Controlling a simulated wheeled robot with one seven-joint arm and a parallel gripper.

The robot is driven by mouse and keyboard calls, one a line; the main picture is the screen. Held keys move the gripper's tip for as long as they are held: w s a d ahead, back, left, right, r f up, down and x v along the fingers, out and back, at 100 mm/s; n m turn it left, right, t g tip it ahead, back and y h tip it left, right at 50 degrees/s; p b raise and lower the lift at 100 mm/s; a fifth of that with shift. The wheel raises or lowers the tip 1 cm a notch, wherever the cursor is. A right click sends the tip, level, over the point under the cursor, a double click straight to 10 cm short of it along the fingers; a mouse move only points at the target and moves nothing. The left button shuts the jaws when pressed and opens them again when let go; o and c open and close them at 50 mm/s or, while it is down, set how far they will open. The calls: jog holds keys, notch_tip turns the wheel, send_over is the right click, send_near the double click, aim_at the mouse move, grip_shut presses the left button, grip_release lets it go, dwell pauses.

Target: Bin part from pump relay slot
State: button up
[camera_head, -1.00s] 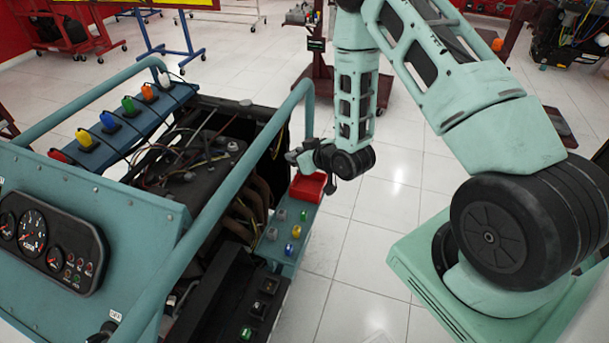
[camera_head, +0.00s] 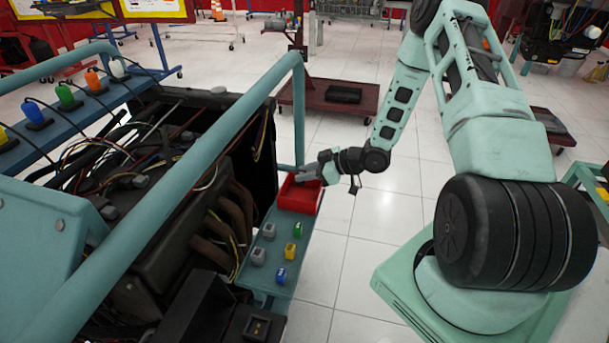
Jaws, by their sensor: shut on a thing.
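A red open-topped bin (camera_head: 298,197) sits at the far end of a narrow teal shelf on the side of the engine trainer. My gripper (camera_head: 308,174) is just above the bin's back edge, reaching in from the right and pointing left. It is shut on a small part that is hard to make out against the grey fingers. On the shelf in front of the bin are grey relays (camera_head: 268,231), a green relay (camera_head: 298,229), a yellow relay (camera_head: 290,252) and a blue relay (camera_head: 280,276). I cannot tell which slot is the pump relay's.
The trainer's teal tube frame (camera_head: 190,180) rises left of the shelf, with the engine and wires (camera_head: 150,190) inside it. A row of coloured connectors (camera_head: 67,97) lines the far rail. A dark red cart (camera_head: 335,103) stands behind.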

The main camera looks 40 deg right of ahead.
jog(key=shift+f+b, duration=1.8)
jog(key=shift+f, duration=0.8)
jog(key=shift+s+f, duration=0.1)
jog(key=shift+f, duration=0.25)
dwell(0.9)
jog(key=o, duration=1)
jog(key=shift+o, duration=0.2)
notch_tip(320, 180, up, 7)
jog(key=p, duration=0.5)
jog(key=shift+p, duration=0.4)
jog(key=shift+s, duration=0.1)
